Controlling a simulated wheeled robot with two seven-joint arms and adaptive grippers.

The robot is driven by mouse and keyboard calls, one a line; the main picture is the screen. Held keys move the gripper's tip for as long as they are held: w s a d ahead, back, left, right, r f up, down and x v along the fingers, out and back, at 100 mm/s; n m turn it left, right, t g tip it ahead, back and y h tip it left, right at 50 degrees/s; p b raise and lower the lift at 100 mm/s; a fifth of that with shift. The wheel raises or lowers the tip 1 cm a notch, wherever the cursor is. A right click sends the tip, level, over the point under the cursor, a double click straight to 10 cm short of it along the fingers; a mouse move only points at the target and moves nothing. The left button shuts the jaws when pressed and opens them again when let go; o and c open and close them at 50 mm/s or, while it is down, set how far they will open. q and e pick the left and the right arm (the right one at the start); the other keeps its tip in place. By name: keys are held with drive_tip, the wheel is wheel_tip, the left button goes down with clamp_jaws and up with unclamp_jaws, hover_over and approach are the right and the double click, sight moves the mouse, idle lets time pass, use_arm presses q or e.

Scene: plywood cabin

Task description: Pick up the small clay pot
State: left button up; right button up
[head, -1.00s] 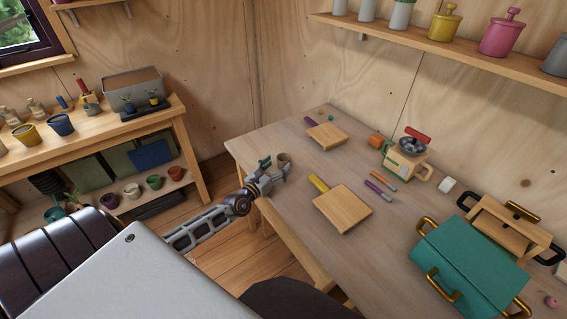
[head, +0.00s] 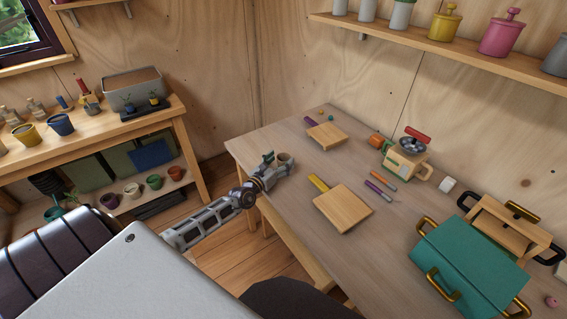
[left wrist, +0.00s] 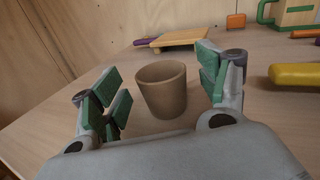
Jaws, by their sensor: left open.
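The small clay pot (left wrist: 162,98) is a plain tan-brown cup standing upright on the wooden table (left wrist: 275,60). In the left wrist view it sits between the green-padded fingers of my left gripper (left wrist: 160,88), with gaps on both sides. The left gripper is open and touches nothing that I can see. In the head view the pot (head: 285,158) is near the table's left edge, partly hidden by the left gripper (head: 277,163). My right gripper is not in view.
A cutting board (head: 345,207) and a yellow marker (head: 318,183) lie right of the pot. A smaller board (head: 327,136) lies behind it. A teal toolbox (head: 470,265) stands front right. Several other pots are on the lower shelf (head: 150,200) at left.

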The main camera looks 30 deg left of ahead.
use_arm(q)
drive_tip(key=shift+w+d, duration=0.1)
drive_tip(key=shift+w, duration=0.85)
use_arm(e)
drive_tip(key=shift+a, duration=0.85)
use_arm(q)
drive_tip(key=c, duration=1.2)
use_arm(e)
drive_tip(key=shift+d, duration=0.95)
